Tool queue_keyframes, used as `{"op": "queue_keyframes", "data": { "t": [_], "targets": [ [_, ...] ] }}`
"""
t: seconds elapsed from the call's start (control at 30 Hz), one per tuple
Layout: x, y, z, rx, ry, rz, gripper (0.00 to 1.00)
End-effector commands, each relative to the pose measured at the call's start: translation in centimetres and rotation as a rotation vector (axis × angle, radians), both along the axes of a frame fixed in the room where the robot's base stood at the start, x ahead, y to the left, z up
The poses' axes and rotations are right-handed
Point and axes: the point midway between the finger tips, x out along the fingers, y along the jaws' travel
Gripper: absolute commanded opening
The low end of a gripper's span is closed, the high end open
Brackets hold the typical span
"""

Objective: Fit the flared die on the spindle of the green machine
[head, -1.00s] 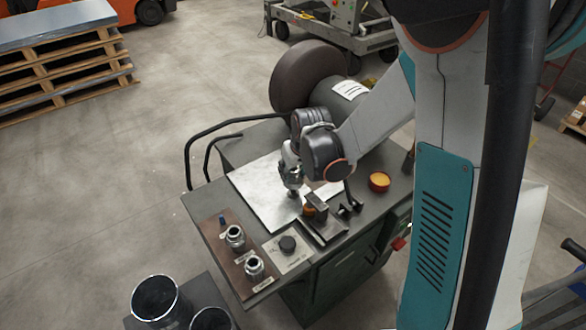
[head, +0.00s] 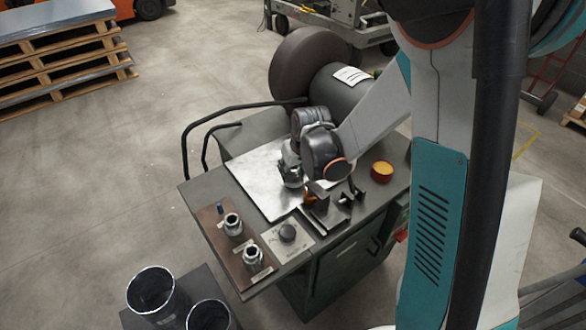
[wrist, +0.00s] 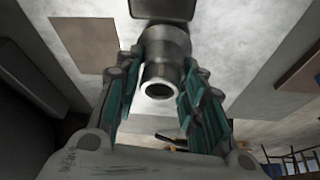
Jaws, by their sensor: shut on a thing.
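The green machine (head: 340,270) has a grey top with a bright metal plate (head: 255,186). My gripper (head: 291,175) is above that plate, partly hidden by my wrist in the head view. In the wrist view its teal-padded fingers (wrist: 158,90) are shut on a round metal die (wrist: 165,62) with an open bore facing the lower part of the picture. I cannot read a label on it. Two other metal dies, a rear one (head: 233,224) and a front one (head: 252,257), stand upright on a brown board (head: 222,243). I cannot make out the spindle clearly.
Black brackets (head: 346,195) and an orange-topped cup (head: 382,171) stand right of my gripper. A bent black rail (head: 213,120) and a large brown disc (head: 303,70) are behind. Two dark open cylinders (head: 151,291) stand in front.

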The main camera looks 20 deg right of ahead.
Motion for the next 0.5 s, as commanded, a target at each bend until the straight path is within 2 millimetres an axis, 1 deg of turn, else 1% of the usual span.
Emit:
{"op": "queue_keyframes", "data": {
  "t": [0.5],
  "targets": [
    [0.01,0.00,-0.48,0.000,0.000,0.000,0.00]
  ]
}}
